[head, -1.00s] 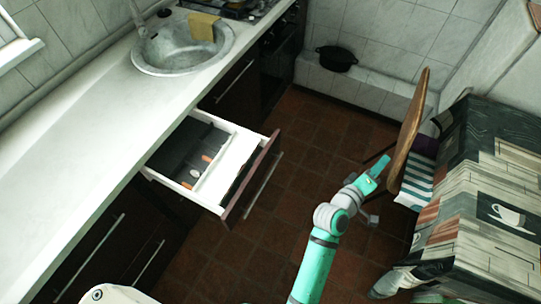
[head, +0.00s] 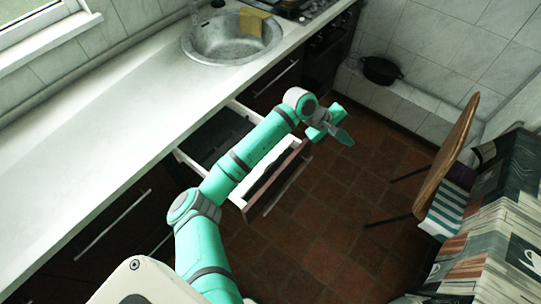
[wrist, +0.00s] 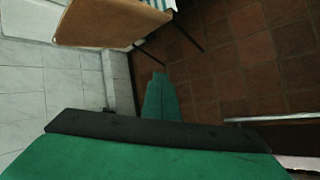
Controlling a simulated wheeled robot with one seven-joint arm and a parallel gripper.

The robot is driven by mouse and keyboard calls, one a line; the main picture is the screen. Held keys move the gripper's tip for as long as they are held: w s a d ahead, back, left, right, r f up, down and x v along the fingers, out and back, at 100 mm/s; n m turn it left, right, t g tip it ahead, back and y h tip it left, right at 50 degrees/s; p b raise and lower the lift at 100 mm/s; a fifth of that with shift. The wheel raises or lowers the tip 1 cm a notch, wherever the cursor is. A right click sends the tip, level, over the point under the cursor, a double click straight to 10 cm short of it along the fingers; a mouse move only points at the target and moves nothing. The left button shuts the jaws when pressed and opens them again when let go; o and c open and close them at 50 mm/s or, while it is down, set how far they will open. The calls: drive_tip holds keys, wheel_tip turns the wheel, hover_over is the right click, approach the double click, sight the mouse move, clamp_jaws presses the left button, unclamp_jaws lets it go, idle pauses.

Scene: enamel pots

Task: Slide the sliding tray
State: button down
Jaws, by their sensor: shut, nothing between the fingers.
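The open drawer (head: 178,153) under the counter has a dark interior on its left side. A white piece (head: 286,158), which looks like the sliding tray, shows as a narrow strip between my arm and the drawer front. My arm crosses above the drawer and hides most of the tray and the drawer's contents. My gripper (head: 345,137) is past the drawer front, to its right, over the floor. Its fingers are shut and empty and point away from the drawer. In the wrist view the fingers (wrist: 162,95) show against the floor, apart from any object.
The drawer's handle (wrist: 270,119) crosses the right of the wrist view. A black pot (head: 382,70) sits on a tiled ledge. The brown floor between is clear.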

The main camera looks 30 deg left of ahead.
drive_tip(key=s+a+n+g+y, duration=0.15)
drive_tip(key=s+a, duration=0.25)
drive_tip(key=a, duration=0.4)
drive_tip(key=s+a+n+g+y, duration=0.1)
drive_tip(key=s+a+g, duration=0.15)
drive_tip(key=a, duration=0.55)
drive_tip(key=n+g+y, duration=0.2)
drive_tip(key=n, duration=0.2)
approach(268, 164)
drive_tip(key=a+r, duration=0.2)
drive_tip(key=a, duration=0.5)
drive_tip(key=shift+m, duration=0.25)
drive_tip(key=x, duration=1)
drive_tip(key=shift+w+d+r, duration=0.1)
drive_tip(key=shift+w+d, duration=0.1)
drive_tip(key=shift+d, duration=0.05)
drive_tip(key=shift+d+r, duration=0.15)
drive_tip(key=shift+d, duration=1.1)
drive_tip(key=shift+s+d, duration=0.15)
drive_tip(key=shift+d, duration=0.6)
drive_tip(key=shift+s+d, duration=0.1)
drive_tip(key=shift+d, duration=1.3)
